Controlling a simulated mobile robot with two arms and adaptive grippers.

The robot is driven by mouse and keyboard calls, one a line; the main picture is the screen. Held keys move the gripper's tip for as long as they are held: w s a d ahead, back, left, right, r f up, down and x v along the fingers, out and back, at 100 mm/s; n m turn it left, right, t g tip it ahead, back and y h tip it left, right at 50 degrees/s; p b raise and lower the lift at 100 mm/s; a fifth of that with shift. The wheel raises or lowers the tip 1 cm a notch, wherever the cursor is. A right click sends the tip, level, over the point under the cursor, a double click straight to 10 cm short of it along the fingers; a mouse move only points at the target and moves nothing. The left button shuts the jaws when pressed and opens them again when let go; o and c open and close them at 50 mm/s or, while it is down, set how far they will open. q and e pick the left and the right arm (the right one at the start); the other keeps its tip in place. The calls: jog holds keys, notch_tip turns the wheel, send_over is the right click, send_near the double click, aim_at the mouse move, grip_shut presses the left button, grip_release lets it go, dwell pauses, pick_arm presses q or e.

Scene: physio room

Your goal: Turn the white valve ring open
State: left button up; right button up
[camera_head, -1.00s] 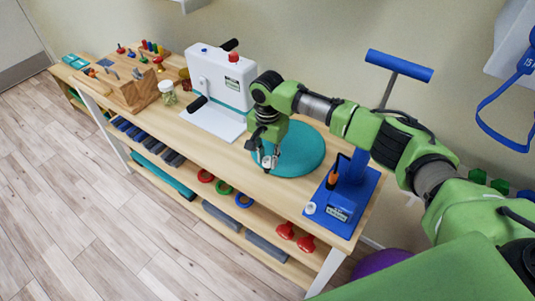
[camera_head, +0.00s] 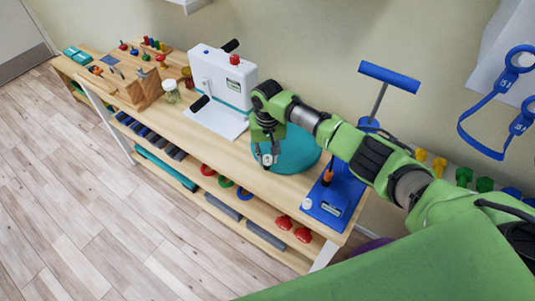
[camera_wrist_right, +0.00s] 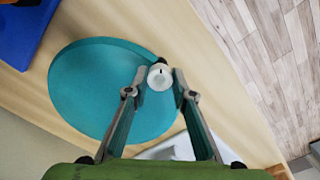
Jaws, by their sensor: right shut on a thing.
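A round teal cushion (camera_head: 298,150) lies flat on the wooden bench. It also fills the left of the right wrist view (camera_wrist_right: 85,90). The white valve ring (camera_wrist_right: 160,77) is a small round white piece with a dark mark, at the cushion's edge. My right gripper (camera_wrist_right: 160,82) has its fingertips on either side of the ring and is shut on it. In the head view my right gripper (camera_head: 267,157) points down at the cushion's near edge, with the ring partly hidden between the fingers. My left gripper is not in view.
A white device (camera_head: 222,85) with black handles stands left. Weights and rings lie on the lower shelf.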

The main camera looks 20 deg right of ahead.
jog(key=shift+n, duration=0.4)
jog(key=shift+w+r, duration=0.1)
jog(key=o, duration=1.1)
